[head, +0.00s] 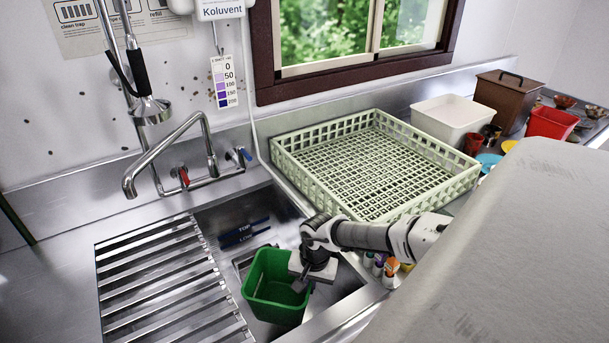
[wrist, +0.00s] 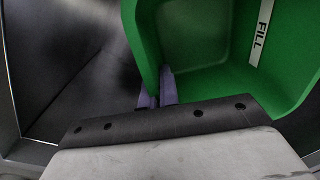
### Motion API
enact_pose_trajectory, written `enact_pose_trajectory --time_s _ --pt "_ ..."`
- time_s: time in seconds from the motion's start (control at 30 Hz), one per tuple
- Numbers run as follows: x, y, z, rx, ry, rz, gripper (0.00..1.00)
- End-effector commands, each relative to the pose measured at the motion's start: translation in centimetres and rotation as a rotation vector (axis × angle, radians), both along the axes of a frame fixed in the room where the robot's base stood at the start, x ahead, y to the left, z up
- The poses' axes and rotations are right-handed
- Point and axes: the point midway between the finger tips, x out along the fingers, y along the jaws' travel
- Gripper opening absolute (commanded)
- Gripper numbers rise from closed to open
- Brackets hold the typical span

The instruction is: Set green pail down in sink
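The green pail (head: 268,290) is in the right part of the sink (head: 240,215) in the head view, roughly upright. My gripper (head: 298,286) is at the pail's right rim. In the wrist view the pail (wrist: 215,40) looks empty inside, with a white "FILL" strip on its inner wall. The gripper's purple fingertips (wrist: 157,90) close on the pail's wall, one on each side. The pail's underside is hidden, so I cannot tell whether it touches the sink floor.
A slatted metal rack (head: 165,285) covers the sink's left part. The tap (head: 165,150) reaches over the back edge. A pale green dish rack (head: 375,165) stands on the counter right of the sink. Several bottles (head: 385,265) stand by the sink's right edge.

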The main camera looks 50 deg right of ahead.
Motion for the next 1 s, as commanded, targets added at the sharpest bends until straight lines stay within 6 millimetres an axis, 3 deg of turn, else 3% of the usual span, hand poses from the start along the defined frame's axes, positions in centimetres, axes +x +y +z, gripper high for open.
enact_pose_trajectory --time_s 0.03,0.23,0.53,0.77,1.0 --pt "0.1 0.0 -2.3 0.001 -0.002 0.000 0.00" --pt "0.1 0.0 -6.1 0.000 0.000 0.000 0.00" --pt "0.1 0.0 -8.0 -0.001 -0.001 0.000 0.00" --pt "0.1 0.0 -11.2 0.000 -0.001 -0.001 0.00" --pt "0.1 0.0 -11.2 0.000 -0.001 -0.001 0.00"
